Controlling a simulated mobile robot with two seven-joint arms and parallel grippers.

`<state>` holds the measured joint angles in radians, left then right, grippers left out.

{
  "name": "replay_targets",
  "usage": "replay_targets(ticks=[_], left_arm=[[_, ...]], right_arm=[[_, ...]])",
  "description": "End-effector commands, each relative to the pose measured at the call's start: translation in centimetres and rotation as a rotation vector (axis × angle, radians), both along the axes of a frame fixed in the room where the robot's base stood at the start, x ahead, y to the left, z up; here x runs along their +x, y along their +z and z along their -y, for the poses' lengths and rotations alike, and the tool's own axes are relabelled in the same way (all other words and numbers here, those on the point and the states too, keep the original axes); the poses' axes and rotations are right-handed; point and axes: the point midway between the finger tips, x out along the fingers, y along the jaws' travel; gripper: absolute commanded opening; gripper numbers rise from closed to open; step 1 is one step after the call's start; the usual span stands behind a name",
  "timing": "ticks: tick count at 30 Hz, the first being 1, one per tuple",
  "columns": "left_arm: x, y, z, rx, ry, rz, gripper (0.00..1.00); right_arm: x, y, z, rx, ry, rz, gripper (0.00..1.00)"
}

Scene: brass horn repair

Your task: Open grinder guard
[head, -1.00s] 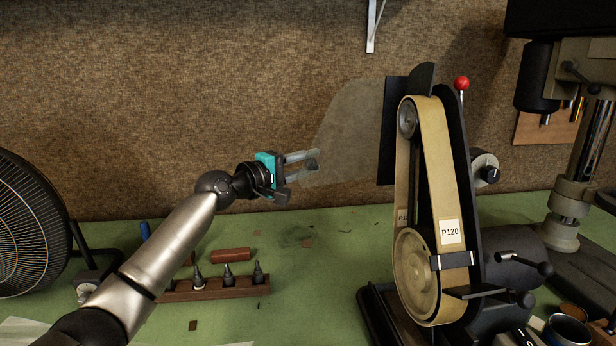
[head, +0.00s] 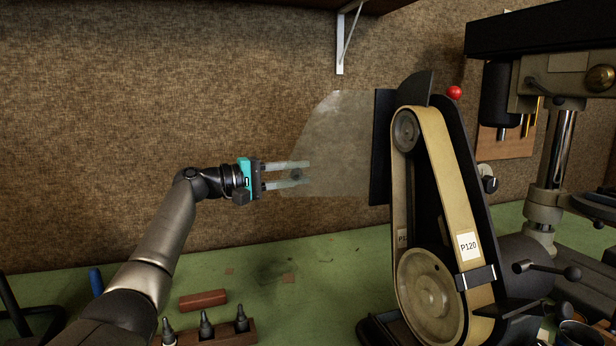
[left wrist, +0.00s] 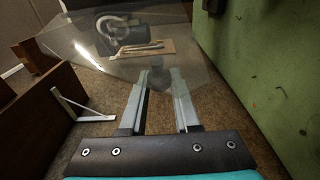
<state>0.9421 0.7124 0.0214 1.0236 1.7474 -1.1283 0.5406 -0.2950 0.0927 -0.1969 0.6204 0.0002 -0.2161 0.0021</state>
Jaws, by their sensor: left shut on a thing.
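The belt grinder (head: 437,180) stands on the right of the bench with a tan belt labelled P120. Its clear, smoky guard (head: 338,135) stands out to the left of the black upright plate (head: 382,150); it also shows in the left wrist view (left wrist: 90,45). My left gripper (head: 304,172) reaches in from the left, its fingers level at the guard's left edge. It is shut on the guard's small dark knob (head: 297,175), seen between the fingertips in the left wrist view (left wrist: 157,76). The fingers show partly through the clear sheet. My right gripper is not in view.
A drill press (head: 560,120) stands behind at the right. A wooden rack (head: 210,335) with several pointed bits and a reddish-brown block (head: 203,299) lie at the lower left. A shelf bracket (head: 342,45) hangs above. The green bench below the guard is mostly clear.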

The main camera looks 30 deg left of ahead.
Motion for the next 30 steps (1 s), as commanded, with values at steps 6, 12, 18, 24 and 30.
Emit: replay_targets(ticks=[6, 12, 18, 24, 30], left_arm=[[-0.05, 0.11, 0.14, -0.002, -0.009, 0.002, 0.0], [-0.03, 0.08, 0.19, -0.001, -0.009, 0.002, 0.0], [-0.05, 0.04, 0.09, -0.001, -0.007, 0.001, 0.53], [-0.05, -0.01, -0.03, -0.001, -0.004, -0.001, 0.6], [-0.4, -0.08, -0.4, 0.0, -0.002, -0.001, 0.6]], right_arm=[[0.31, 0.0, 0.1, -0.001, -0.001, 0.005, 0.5], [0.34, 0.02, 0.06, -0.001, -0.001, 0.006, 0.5], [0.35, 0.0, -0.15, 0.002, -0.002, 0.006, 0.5], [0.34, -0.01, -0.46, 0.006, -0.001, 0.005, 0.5], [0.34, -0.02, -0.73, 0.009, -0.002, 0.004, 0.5]])
